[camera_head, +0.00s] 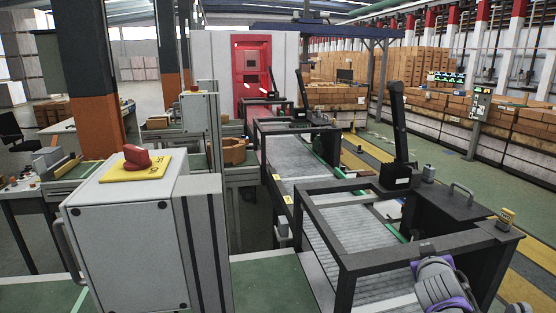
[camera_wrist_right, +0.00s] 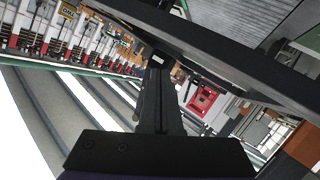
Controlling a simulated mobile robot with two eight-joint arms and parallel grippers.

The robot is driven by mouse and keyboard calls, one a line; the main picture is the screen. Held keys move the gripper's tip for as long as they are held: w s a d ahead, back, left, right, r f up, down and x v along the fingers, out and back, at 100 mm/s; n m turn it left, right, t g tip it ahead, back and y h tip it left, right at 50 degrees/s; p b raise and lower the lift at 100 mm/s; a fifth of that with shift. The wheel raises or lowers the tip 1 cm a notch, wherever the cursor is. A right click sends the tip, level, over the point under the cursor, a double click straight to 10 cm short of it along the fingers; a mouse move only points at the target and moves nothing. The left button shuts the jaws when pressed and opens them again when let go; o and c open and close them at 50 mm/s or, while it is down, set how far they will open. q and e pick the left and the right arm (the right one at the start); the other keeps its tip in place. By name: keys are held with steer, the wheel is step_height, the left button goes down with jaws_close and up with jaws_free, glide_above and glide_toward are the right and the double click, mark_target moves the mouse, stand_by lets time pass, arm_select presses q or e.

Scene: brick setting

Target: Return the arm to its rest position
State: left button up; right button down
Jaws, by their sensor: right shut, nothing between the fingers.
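My right arm (camera_head: 440,285), grey with purple bands, comes in at the bottom right of the head view, in front of the black-framed conveyor. In the right wrist view my right gripper (camera_wrist_right: 158,66) is dark, with its fingers together and nothing between them. A dark frame bar passes close to the fingertips in that view; I cannot tell whether they touch. My left arm and gripper are not in view.
A black-framed roller conveyor (camera_head: 355,232) runs away from me. A grey cabinet (camera_head: 130,235) with a red switch (camera_head: 136,157) on a yellow plate stands at left. A black post (camera_head: 397,130) rises beside the conveyor. Brick stacks (camera_head: 440,100) line the right; green floor lies between.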

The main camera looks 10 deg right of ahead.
steer(key=s+a+f+n+g+y, duration=0.1)
steer(key=s+a+f+g+y, duration=0.5)
steer(key=s+a+f, duration=1.7)
steer(key=shift+s+a+f+g+y, duration=0.4)
steer(key=shift+s+a+y, duration=0.25)
steer(key=shift+a+y, duration=0.35)
steer(key=shift+s, duration=0.1)
